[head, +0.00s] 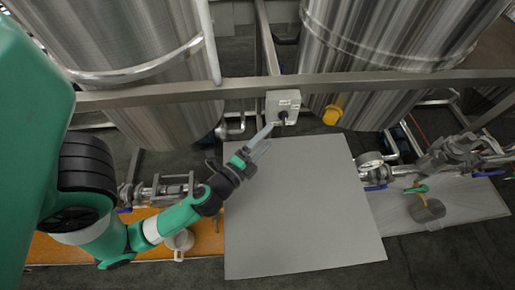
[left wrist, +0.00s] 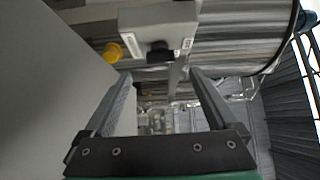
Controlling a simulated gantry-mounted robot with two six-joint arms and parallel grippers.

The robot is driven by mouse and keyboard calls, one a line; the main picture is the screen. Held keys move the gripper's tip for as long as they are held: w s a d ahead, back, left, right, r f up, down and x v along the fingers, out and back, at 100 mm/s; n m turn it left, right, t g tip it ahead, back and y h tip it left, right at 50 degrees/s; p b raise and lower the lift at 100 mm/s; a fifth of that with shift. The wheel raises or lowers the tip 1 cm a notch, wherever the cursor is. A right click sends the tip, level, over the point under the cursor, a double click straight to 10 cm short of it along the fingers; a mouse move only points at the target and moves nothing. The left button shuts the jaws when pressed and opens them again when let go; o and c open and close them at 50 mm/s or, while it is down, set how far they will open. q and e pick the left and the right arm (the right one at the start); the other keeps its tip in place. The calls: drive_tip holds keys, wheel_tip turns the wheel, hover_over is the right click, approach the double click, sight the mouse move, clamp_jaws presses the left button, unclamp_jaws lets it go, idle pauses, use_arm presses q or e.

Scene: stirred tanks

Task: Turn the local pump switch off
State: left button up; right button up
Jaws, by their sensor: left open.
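The local pump switch is a small grey box (head: 283,104) with white labels and a black knob (head: 283,116) on its lower part. It is mounted on the metal rail in front of the tanks. In the left wrist view the box (left wrist: 150,16) is at the top centre, with its black knob (left wrist: 159,52) just beyond and between my fingertips. My left gripper (head: 265,135) is open and empty, just below and left of the knob. Its two fingers (left wrist: 160,80) are spread on either side of the knob's line. I cannot tell whether a finger touches it. My right gripper is not in view.
A horizontal metal rail (head: 200,92) runs across in front of steel tanks (head: 385,50). A yellow knob (head: 332,115) is right of the switch. A grey panel (head: 300,220) lies below. Valves and pipes (head: 375,170) stand at right, with a grey cylinder (head: 427,209).

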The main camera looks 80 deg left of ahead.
use_arm(q)
drive_tip(key=b+v, duration=0.1)
drive_tip(key=v, duration=0.2)
drive_tip(key=shift+s+d+f, duration=0.1)
drive_tip(key=shift+d+f, duration=0.05)
drive_tip(key=shift+f, duration=0.05)
drive_tip(key=shift+s+d+r, duration=0.2)
drive_tip(key=shift+s+r, duration=0.05)
drive_tip(key=shift+s, duration=0.2)
